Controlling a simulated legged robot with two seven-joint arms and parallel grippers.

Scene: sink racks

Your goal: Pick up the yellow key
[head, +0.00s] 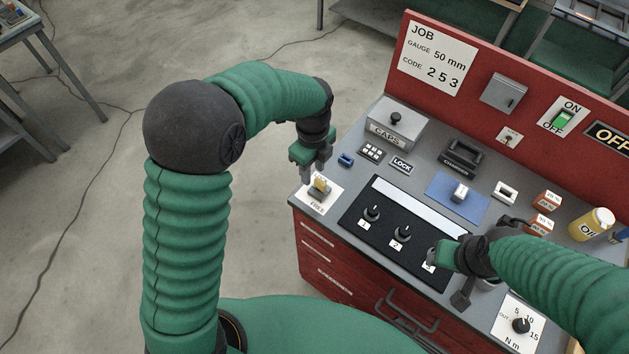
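A small yellow piece, which looks like the yellow key (320,183), stands upright in a small holder on a white label (315,199) at the bench's left front corner. My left gripper (314,173) points down directly above and slightly behind it. Its two fingers look apart, with their tips close to the top of the yellow piece. I cannot tell whether they touch it. My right gripper (437,262) is low over the black panel near the third knob; its fingers are mostly hidden, so its opening is unclear.
The grey bench top (427,177) carries a CAPS box (397,122), a blue mat (443,190), a black knob panel (383,230), small boxes and a yellow oil can (590,225). A red back panel (480,52) rises behind. Open floor lies left.

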